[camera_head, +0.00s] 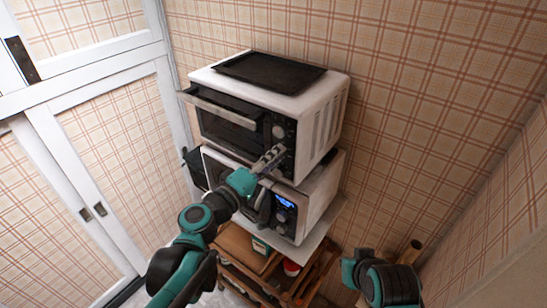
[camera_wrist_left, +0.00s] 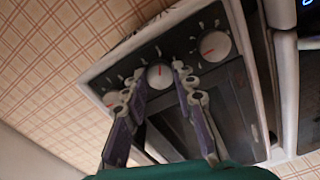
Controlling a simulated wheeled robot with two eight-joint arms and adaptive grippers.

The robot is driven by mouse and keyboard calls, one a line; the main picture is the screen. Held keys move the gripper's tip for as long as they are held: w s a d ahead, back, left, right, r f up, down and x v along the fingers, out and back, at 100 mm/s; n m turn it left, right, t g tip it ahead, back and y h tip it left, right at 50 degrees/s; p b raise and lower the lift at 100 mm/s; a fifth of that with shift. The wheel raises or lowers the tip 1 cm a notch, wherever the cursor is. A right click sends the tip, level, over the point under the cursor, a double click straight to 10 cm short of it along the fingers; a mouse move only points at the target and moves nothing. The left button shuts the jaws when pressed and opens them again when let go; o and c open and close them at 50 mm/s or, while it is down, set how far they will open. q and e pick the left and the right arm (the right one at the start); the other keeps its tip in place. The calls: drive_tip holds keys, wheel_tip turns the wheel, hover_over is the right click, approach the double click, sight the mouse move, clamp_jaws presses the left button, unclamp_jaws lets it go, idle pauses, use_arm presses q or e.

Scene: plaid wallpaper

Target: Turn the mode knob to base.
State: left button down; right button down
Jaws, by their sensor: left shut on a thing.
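The white toaster oven (camera_head: 325,110) stands on a microwave and has a column of knobs on its dark front panel. The top knob (camera_head: 279,131) shows in the head view; my gripper hides much of the panel below it. The left wrist view shows three pale knobs with red marks: a middle knob (camera_wrist_left: 160,76), one to its right (camera_wrist_left: 214,45) and one to its left (camera_wrist_left: 110,98). My left gripper (camera_head: 278,152) has its fingers (camera_wrist_left: 159,71) on either side of the middle knob, shut on it. Knob labels are too small to read. My right gripper's fingers are out of view.
A black tray (camera_head: 268,72) lies on top of the oven. The oven's door handle (camera_head: 220,107) sticks out at the left. The microwave (camera_head: 312,203) with a blue display is below, on a wooden shelf (camera_head: 240,243) holding small items. White-framed doors stand at the left.

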use_arm(q)
drive_tip(key=c, duration=1.2)
unclamp_jaws()
drive_tip(key=shift+s, duration=0.1)
drive_tip(key=v, duration=1.2)
drive_tip(key=shift+f, duration=0.1)
